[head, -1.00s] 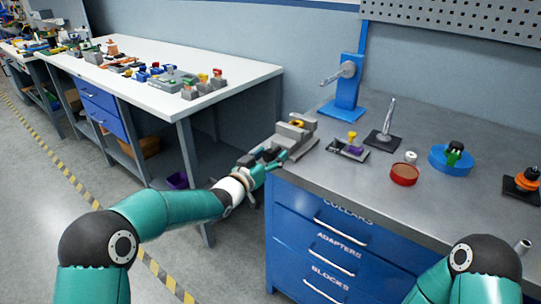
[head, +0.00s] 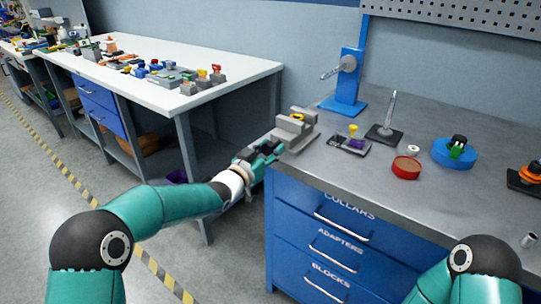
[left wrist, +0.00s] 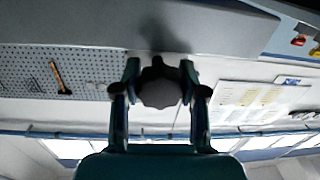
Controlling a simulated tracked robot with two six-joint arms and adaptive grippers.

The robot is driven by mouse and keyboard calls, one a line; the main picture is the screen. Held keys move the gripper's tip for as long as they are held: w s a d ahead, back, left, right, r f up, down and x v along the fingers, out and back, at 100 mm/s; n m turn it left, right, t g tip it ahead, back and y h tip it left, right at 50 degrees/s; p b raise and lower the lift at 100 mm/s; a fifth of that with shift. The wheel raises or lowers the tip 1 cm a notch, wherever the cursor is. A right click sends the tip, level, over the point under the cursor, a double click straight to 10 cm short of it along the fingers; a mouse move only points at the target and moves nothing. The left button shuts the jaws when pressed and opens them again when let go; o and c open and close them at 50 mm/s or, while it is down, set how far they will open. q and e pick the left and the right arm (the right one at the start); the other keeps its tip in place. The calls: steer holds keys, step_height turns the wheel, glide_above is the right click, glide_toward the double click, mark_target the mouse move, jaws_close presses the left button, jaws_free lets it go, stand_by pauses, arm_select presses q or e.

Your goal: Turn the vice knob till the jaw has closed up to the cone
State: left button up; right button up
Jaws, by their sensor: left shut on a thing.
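The grey vice (head: 300,136) stands at the left front corner of the metal bench. A small yellow piece (head: 298,117), perhaps the cone, shows between its jaws; the gap there is too small to judge. My left gripper (head: 271,152) reaches the vice's near left side from the left. In the left wrist view, its two fingers stand on either side of the dark, lobed vice knob (left wrist: 159,86) and are shut on it. In the head view the gripper hides the knob. My right gripper is out of view; only part of that arm shows at lower right.
A tray with a yellow-topped piece (head: 353,131), a post on a black base (head: 385,132), a red dish (head: 406,168) and a blue round holder (head: 454,154) stand right of the vice. A blue stand (head: 347,90) is behind. A white table (head: 235,78) is at left.

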arm_select(q)
steer(key=m+b, duration=0.2)
steer(key=b, duration=0.1)
steer(key=m+b, duration=0.1)
steer(key=b, duration=0.1)
steer(key=shift+f+m, duration=0.25)
steer(key=shift+m, duration=0.15)
steer(key=shift+r+m+b, duration=0.2)
steer(key=shift+m+b, duration=0.95)
steer(key=shift+m, duration=0.05)
steer(key=o, duration=1.2)
steer(key=shift+c, duration=0.2)
